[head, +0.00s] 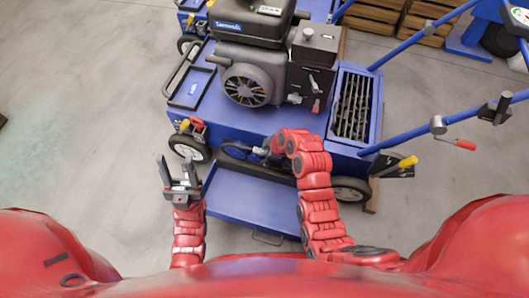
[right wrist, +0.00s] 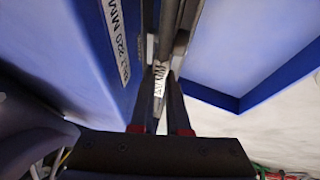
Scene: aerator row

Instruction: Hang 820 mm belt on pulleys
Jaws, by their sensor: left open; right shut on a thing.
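The blue aerator (head: 225,118) stands in front of me, with its dark engine (head: 250,85) on top. My right gripper (head: 262,150) is at its near side, by a dark looped part (head: 235,151), and partly hidden by my arm. In the right wrist view my right gripper (right wrist: 160,85) is shut on a narrow dark strip with white print (right wrist: 160,78), seemingly the belt. A blue panel beside it bears a white label (right wrist: 110,40) ending in "MM". The pulleys cannot be made out clearly. My left gripper (head: 174,162) is open and empty, left of the blue tray.
A shallow blue tray (head: 245,208) with a handle juts out below the machine's near side. Wheels stand at both near corners. Blue handlebars (head: 440,130) with levers reach out to the right. Wooden crates (head: 405,22) stand behind.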

